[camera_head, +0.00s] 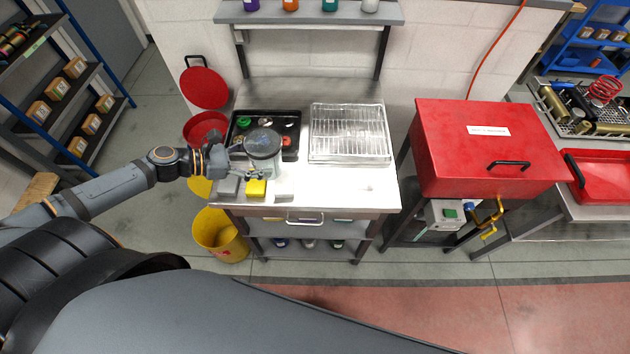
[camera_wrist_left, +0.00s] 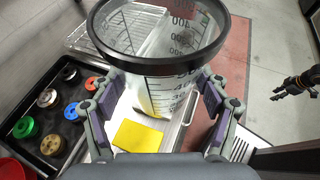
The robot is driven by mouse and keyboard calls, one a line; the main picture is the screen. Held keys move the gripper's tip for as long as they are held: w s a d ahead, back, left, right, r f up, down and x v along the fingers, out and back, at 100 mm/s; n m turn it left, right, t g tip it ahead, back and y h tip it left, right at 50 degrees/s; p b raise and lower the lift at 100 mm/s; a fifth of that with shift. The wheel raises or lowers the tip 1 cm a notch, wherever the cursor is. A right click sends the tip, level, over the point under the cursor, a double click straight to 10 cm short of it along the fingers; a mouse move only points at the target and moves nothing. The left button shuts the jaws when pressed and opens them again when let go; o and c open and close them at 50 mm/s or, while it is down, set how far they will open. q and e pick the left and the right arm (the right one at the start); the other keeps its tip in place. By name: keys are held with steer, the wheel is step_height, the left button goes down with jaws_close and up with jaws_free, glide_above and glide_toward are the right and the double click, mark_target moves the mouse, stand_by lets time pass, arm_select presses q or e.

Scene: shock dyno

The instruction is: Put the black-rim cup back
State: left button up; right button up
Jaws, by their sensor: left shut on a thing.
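The black-rim cup (camera_head: 264,148) is clear, with dark measuring marks on its wall. It is over the left front part of the steel bench (camera_head: 330,190), in front of the black tray. My left gripper (camera_head: 246,152) is shut on it. In the left wrist view the cup (camera_wrist_left: 165,92) is between the two fingers of my left gripper (camera_wrist_left: 158,100), its wide rim above them. The cup looks upright and empty. I cannot tell whether its base touches the bench. My right gripper (camera_wrist_left: 297,82) shows small and dark at the right edge of the left wrist view, away from the cup.
A black tray (camera_head: 236,133) holds several coloured caps; a wire rack (camera_head: 350,133) lies right of it. A yellow sponge (camera_head: 256,188) and a grey block (camera_head: 228,187) lie at the front left. The bench's right front is mostly clear. A red lidded cabinet (camera_head: 480,150) stands right.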

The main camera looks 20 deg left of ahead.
mark_target(281, 165)
arm_select(q)
steer(key=d+f+b, duration=0.1)
steer(key=b, duration=0.1)
steer(key=d+f+b, duration=0.1)
steer(key=d+b, duration=0.1)
steer(key=shift+w+f+b, duration=0.4)
steer(key=b+x, duration=0.3)
steer(key=shift+w+d+r, duration=0.15)
steer(key=shift+w+d, duration=0.1)
steer(key=shift+d, duration=0.15)
steer(key=w+d+f, duration=0.1)
steer(key=d+f, duration=0.3)
steer(key=w+d+f, duration=0.1)
steer(key=d+f, duration=0.1)
steer(key=shift+w+b, duration=0.35)
steer(key=shift+b, duration=0.05)
step_height(281, 165, down, 3)
steer(key=shift+r, duration=0.25)
steer(key=shift+f, duration=0.3)
arm_select(e)
step_height(281, 165, down, 10)
steer(key=shift+d+r, duration=0.2)
arm_select(q)
steer(key=shift+f, duration=0.15)
arm_select(e)
steer(key=shift+a, duration=0.15)
